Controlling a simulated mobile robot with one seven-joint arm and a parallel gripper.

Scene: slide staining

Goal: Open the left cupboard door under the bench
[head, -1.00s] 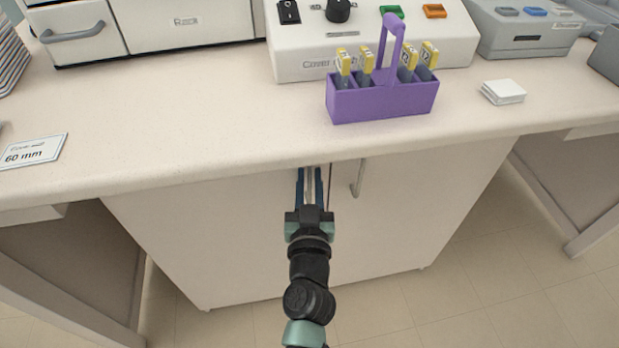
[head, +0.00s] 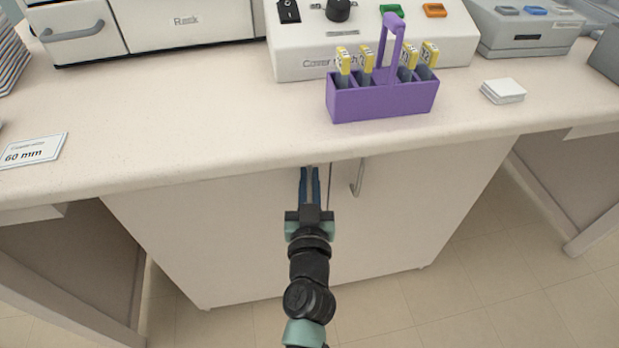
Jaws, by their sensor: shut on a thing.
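The cupboard under the bench has a pale left door (head: 215,235) and a pale right door (head: 400,220), both flush and shut. My gripper (head: 309,180) is at the upper right edge of the left door, just under the bench top. Its blue fingers are closed together on the left door's handle (head: 309,172), which is mostly hidden between them. The right door's metal handle (head: 358,178) stands free, a little to the right of my fingers.
The bench top (head: 200,120) overhangs just above my gripper. On it stand a purple slide rack (head: 382,104), a white control box (head: 300,62), a stack of white squares (head: 503,91) and a 60 mm label card (head: 32,150). Floor shows on both sides of the cupboard.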

